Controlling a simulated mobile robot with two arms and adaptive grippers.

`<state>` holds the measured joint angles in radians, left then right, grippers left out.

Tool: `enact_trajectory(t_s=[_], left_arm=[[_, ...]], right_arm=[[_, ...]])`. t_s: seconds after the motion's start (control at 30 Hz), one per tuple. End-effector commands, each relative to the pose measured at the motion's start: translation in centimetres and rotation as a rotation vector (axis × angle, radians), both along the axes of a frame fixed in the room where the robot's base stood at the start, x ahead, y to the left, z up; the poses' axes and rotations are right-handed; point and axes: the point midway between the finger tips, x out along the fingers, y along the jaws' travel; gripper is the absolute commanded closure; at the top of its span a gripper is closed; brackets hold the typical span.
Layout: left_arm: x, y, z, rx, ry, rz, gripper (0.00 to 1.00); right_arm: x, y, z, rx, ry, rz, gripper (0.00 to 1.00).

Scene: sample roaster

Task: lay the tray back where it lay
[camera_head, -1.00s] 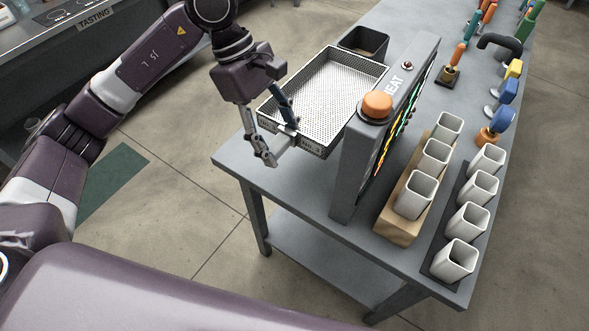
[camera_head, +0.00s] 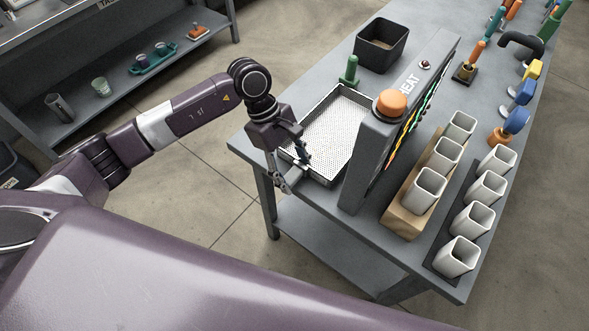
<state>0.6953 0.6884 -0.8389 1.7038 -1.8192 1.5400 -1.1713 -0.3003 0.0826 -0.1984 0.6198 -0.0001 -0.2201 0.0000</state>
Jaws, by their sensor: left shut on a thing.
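The tray (camera_head: 338,128) is a shallow rectangular metal tray with a white perforated floor and dark rim, and it is empty. It is at the left part of the grey bench, just left of the heat panel, and looks level. My left gripper (camera_head: 292,178) is shut on the tray's near end, at its handle. Whether the tray touches the bench top or hangs just above it, I cannot tell. The tray's right side is partly hidden by the panel. My right gripper is not in view.
The heat panel (camera_head: 362,165) with an orange knob (camera_head: 389,104) stands close on the tray's right. A green-handled thing (camera_head: 350,72) and a black bin (camera_head: 380,46) stand beyond the tray. White cups (camera_head: 425,190) stand in a wooden holder (camera_head: 403,217) to the right.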

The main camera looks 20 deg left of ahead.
Motion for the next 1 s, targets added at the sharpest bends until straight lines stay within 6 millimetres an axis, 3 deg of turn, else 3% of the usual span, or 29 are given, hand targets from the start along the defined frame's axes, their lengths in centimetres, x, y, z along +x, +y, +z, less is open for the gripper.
enact_trajectory(t_s=[0.27, 0.3, 0.47, 0.87, 1.0], left_arm=[[0.1, -0.1, -0.1, -0.002, -0.004, 0.0, 0.86], [0.0, 0.0, -0.2, 0.0, -0.001, 0.0, 0.47], [0.0, 0.0, -0.1, 0.0, 0.0, 0.0, 0.3], [0.1, 0.2, 0.4, 0.0, -0.002, 0.001, 0.3], [0.5, 1.1, 2.6, 0.0, -0.005, 0.001, 0.3]], right_arm=[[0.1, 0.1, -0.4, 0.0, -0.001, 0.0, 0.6], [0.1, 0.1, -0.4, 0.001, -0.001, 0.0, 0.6], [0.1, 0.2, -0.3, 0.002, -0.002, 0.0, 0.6], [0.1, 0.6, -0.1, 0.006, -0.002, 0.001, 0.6], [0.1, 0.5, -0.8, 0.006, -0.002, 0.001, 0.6]])
